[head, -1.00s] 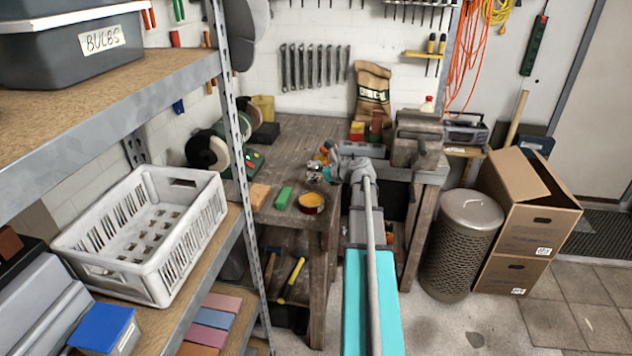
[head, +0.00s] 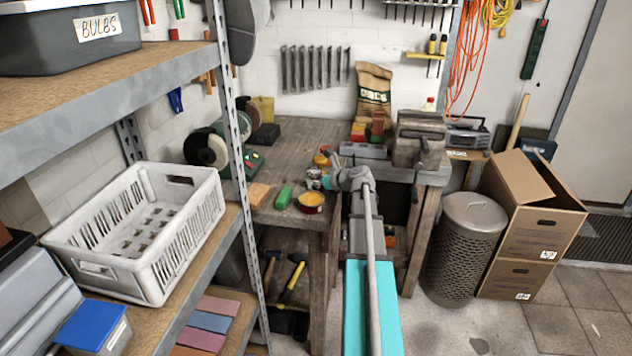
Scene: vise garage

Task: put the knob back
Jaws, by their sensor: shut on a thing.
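My gripper (head: 331,163) is over the right part of the wooden workbench (head: 300,135), left of the vise and seen from behind. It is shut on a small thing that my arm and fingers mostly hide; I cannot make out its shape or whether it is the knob. The grey vise (head: 418,140) is mounted at the bench's right end, apart from my gripper. Its handle (head: 422,152) shows at the front. I cannot tell whether a knob is on the handle.
A shelf rack (head: 236,150) is at left; a mesh bin (head: 468,245) and cardboard boxes (head: 530,225) are at right.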

